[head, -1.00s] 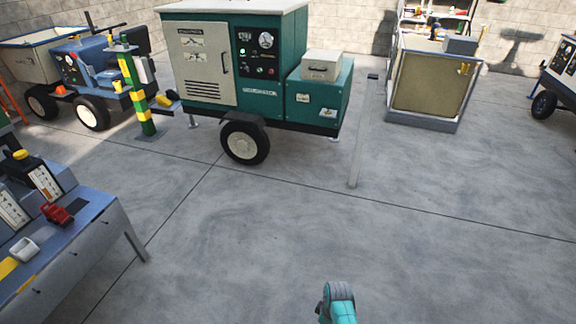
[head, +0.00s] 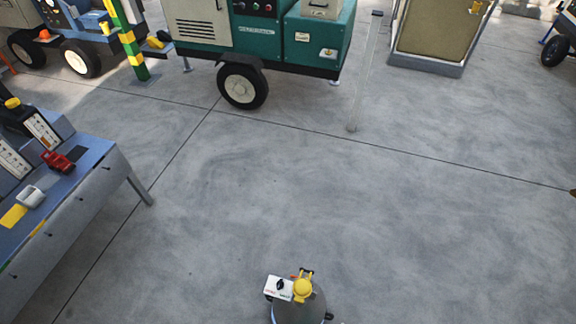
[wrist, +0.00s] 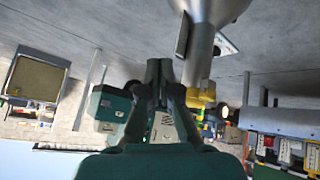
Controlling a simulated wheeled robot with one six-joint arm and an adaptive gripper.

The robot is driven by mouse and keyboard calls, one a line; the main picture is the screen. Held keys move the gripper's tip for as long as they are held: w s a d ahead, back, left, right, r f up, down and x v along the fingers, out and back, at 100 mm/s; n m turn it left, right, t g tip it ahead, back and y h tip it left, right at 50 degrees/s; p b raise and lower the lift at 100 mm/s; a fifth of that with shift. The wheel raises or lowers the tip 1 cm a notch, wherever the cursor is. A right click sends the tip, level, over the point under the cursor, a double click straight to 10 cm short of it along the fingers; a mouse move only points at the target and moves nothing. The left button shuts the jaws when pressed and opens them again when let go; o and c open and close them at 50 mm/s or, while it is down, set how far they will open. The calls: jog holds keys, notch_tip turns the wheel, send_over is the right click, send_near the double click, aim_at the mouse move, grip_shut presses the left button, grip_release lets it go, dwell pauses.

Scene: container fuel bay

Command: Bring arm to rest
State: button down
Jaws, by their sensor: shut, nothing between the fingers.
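My gripper (wrist: 160,72) shows in the wrist view with its two dark fingers together and nothing between them. The wrist picture is upside down, with the floor above and the equipment below. The fingers are over open floor in that picture, apart from any object I can make out.
A green generator trailer (head: 320,48) stands at the back, with a thin grey post (head: 362,85) right of it. A blue-grey workbench (head: 85,200) is at the left. A tan-panelled box (head: 430,30) stands back right.

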jog(key=s+r+m+t, duration=0.1)
jog(key=s+r, duration=0.3)
jog(key=r, duration=0.8)
jog(key=s+d+r+m+t, duration=0.1)
jog(key=s+r, duration=0.4)
jog(key=r, duration=0.7)
jog(key=s+r+m+t, duration=0.3)
jog(key=s+r+t, duration=0.2)
jog(key=r, duration=0.6)
jog(key=shift+s+d+r+h, duration=0.2)
jog(key=shift+r+h, duration=0.1)
jog(key=shift+r, duration=0.1)
